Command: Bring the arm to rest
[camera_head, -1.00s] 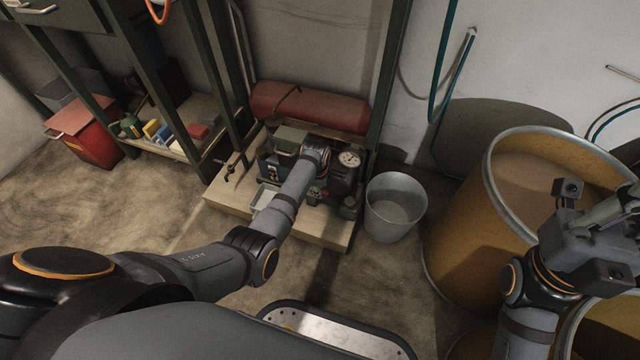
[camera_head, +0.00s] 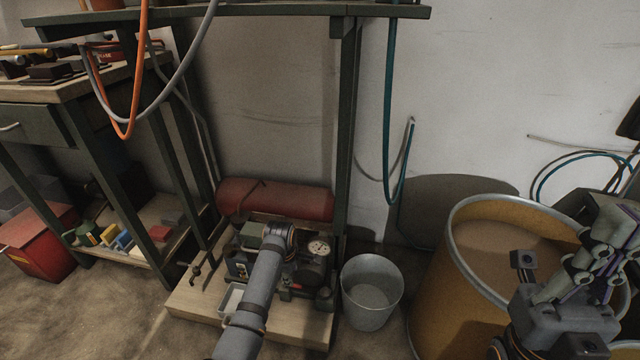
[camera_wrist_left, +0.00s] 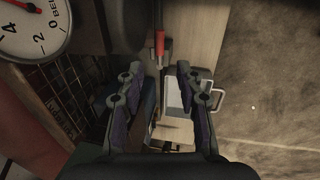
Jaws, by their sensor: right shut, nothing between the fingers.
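My left arm (camera_head: 255,290) reaches in from the bottom of the head view over a machine with a dial gauge (camera_head: 319,248). Its wrist hides the left gripper's fingers there. In the left wrist view my left gripper (camera_wrist_left: 158,85) is open, its two fingers apart above the machine and a pale tray (camera_wrist_left: 175,92). A red-tipped part (camera_wrist_left: 160,45) shows just ahead of the fingers. My right gripper (camera_head: 602,250) is at the right edge of the head view, raised over the brown drum (camera_head: 440,290), with its fingers shut and empty.
The machine stands on a low wooden base (camera_head: 190,302), with a red tank (camera_head: 290,203) behind. A metal bucket (camera_head: 370,300) stands between base and drum. A shelf frame (camera_head: 345,130) rises behind. Orange (camera_head: 142,70) and teal (camera_head: 390,100) hoses hang down.

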